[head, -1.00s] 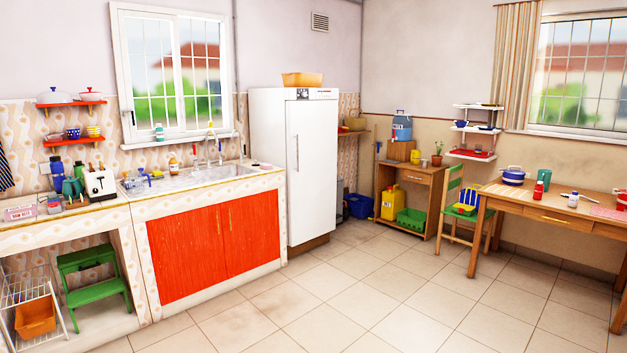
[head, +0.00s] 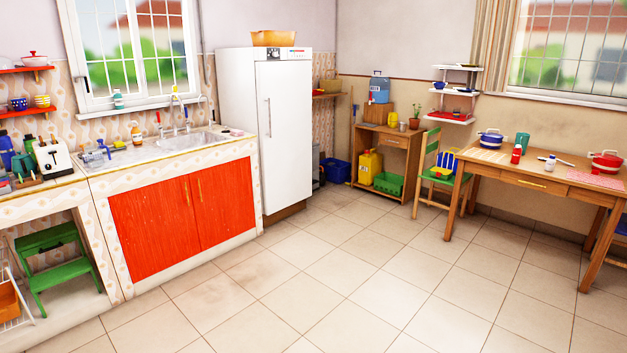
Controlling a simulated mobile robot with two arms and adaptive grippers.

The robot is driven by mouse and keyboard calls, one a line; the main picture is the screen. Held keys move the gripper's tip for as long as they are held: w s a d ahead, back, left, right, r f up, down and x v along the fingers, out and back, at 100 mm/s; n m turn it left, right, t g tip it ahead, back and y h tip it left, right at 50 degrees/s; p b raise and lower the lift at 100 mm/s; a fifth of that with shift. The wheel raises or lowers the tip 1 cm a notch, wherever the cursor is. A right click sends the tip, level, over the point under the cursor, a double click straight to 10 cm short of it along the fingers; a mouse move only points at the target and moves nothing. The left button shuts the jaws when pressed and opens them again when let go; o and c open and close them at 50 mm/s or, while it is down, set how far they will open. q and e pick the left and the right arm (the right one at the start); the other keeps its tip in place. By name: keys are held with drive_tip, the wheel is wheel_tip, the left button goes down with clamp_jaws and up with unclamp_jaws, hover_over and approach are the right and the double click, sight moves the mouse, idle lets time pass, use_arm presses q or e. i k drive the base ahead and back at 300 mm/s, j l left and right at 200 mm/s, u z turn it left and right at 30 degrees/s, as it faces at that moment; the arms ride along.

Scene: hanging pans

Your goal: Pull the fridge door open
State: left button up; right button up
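The white fridge (head: 240,130) stands against the back wall, just right of the sink counter. Its door (head: 286,150) faces the open floor and looks shut. A long vertical handle (head: 268,118) sits near the door's left edge. The fridge is some way off across the floor. Neither of my grippers shows in the head view.
The sink counter (head: 170,160) with red cupboard doors (head: 155,230) runs along the left. A wooden table (head: 545,183) and a green chair (head: 446,180) stand at the right. A small wooden desk (head: 390,140) stands right of the fridge. The tiled floor (head: 330,260) between is clear.

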sight(284, 88)
drive_tip(key=i, duration=4.2)
